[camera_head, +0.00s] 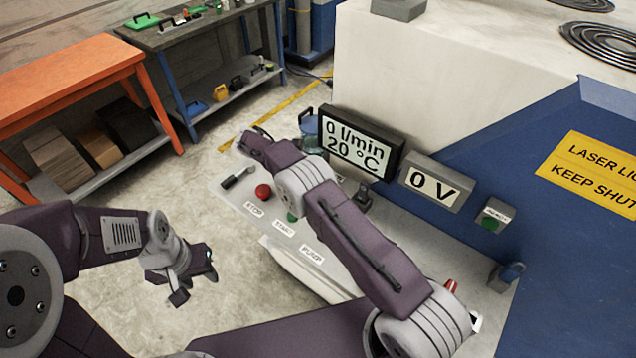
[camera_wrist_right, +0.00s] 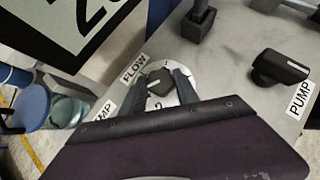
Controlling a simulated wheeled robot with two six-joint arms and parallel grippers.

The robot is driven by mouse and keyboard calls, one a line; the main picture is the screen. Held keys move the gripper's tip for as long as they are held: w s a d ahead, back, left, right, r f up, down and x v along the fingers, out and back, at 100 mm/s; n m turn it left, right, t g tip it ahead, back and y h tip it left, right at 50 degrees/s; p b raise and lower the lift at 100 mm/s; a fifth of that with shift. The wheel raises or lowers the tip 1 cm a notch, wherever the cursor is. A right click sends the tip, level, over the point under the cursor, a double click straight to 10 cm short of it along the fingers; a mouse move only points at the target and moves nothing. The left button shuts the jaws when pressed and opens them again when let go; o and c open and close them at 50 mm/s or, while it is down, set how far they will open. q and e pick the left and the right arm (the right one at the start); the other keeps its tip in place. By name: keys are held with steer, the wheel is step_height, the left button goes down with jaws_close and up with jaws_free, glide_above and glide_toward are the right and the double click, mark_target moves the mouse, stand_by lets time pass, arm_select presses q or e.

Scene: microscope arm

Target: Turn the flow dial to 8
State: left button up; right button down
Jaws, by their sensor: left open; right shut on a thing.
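The flow dial (camera_wrist_right: 159,84) is a dark knob on a pale round scale beside the FLOW label (camera_wrist_right: 133,68) in the right wrist view. My right gripper (camera_wrist_right: 162,75) is shut on the dial, one finger on each side. A light pointer line shows on the knob; a 2 shows on the scale, but the exact setting is unclear. In the head view my right arm hides the dial. The display (camera_head: 360,143) reads 0 l/min and 20 °C. My left gripper (camera_head: 196,283) is open and empty, left of the panel, over the floor.
The panel has a red STOP button (camera_head: 263,190), a PUMP switch (camera_wrist_right: 280,67) and another dark switch (camera_wrist_right: 200,24). A 0 V display (camera_head: 434,186) stands to the right. An orange table (camera_head: 70,75) is at the left, with open floor between.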

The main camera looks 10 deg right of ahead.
steer(key=shift+m+b, duration=0.3)
steer(key=shift+m, duration=0.1)
steer(key=shift+r+g, duration=0.1)
steer(key=shift+g, duration=0.2)
steer(key=c, duration=0.9)
jaws_free()
steer(key=shift+d, duration=0.1)
